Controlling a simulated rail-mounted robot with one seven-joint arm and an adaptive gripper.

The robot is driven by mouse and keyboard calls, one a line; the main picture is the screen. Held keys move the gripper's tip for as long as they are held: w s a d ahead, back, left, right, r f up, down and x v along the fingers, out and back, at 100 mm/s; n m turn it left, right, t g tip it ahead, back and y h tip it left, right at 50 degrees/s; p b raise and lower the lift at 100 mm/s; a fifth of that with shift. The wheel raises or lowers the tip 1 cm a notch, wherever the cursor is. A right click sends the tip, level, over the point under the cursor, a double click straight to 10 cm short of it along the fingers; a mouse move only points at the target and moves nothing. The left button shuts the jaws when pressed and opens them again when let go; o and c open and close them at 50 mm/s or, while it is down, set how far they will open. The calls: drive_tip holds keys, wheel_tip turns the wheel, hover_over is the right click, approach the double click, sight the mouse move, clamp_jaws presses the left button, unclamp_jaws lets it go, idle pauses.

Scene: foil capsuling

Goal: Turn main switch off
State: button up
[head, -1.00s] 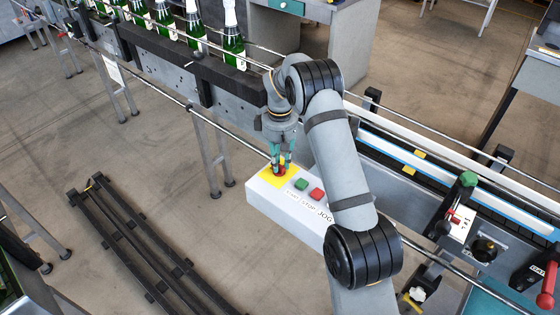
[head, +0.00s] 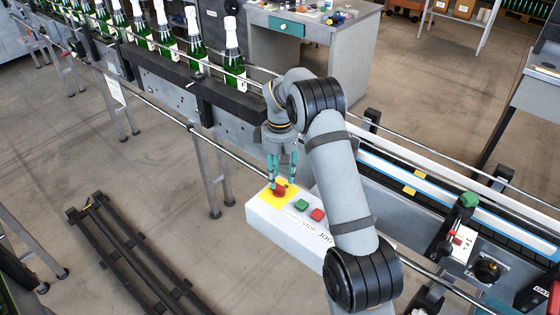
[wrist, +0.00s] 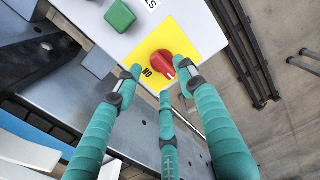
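The main switch is a red rotary knob (head: 279,191) on a yellow plate (head: 267,198), at the left end of a white control box (head: 290,218). In the wrist view the knob (wrist: 161,66) shows nearly whole, with upside-down "ON" lettering beside it on the yellow plate (wrist: 196,34). My gripper (head: 284,183) has teal fingers pointing down over the knob. In the wrist view its three fingertips (wrist: 161,78) are spread around the knob's near side, holding nothing. Whether any fingertip touches the knob I cannot tell.
A green button (head: 301,204) and a red button (head: 318,215) sit right of the yellow plate, close to my gripper. A conveyor with green bottles (head: 195,45) runs behind. A metal rail (head: 230,153) passes behind the box.

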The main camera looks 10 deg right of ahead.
sight(280, 185)
wheel_tip(280, 185, up, 9)
idle(0.3)
drive_tip(key=shift+f, duration=0.2)
wheel_tip(280, 185, down, 12)
drive_tip(key=shift+r, duration=0.1)
idle(0.5)
